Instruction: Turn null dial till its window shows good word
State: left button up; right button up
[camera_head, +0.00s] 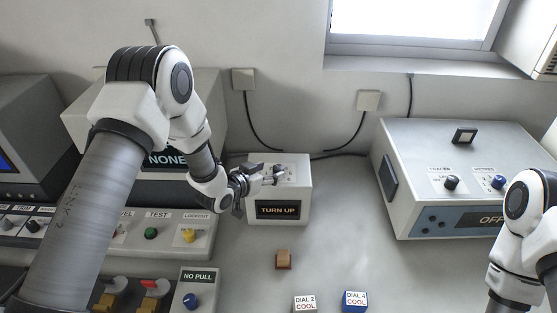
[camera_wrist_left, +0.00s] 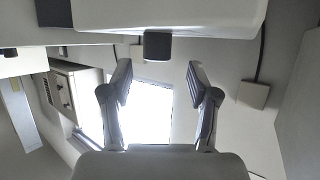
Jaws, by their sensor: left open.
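A small white box (camera_head: 280,207) in the head view has a front window reading "TURN UP" in amber. A small dial (camera_head: 279,169) stands on its top, partly hidden by my gripper; its label is too small to read, so I cannot confirm it is the null dial. My left gripper (camera_head: 264,177) is at the box's left top, close to the dial. In the left wrist view my gripper (camera_wrist_left: 158,73) is open and empty. A dark knob-like block (camera_wrist_left: 157,46) shows just beyond and between its fingertips, apart from both. My right gripper is out of frame.

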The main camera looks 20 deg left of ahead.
aim_at(276, 169)
pick_arm(q)
jog(key=shift+w+d+r+p, duration=0.1)
jog(key=shift+w+d+p, duration=0.4)
jog(key=shift+d, duration=0.25)
jog(key=w+f, duration=0.1)
jog(key=w, duration=0.1)
jog(key=w+f, duration=0.1)
jog(key=w, duration=0.1)
jog(key=shift+f, duration=0.35)
jog(key=shift+s+d+r, duration=0.1)
jog(key=shift+s+r, duration=0.15)
jog(key=shift+s, duration=0.05)
jog(key=shift+s+d+r, duration=0.1)
jog(key=shift+s+r, duration=0.1)
jog(key=c, duration=0.5)
grip_shut()
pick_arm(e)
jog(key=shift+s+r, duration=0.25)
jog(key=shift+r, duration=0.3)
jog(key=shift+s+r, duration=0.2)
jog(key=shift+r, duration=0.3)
pick_arm(q)
jog(key=shift+f, duration=0.1)
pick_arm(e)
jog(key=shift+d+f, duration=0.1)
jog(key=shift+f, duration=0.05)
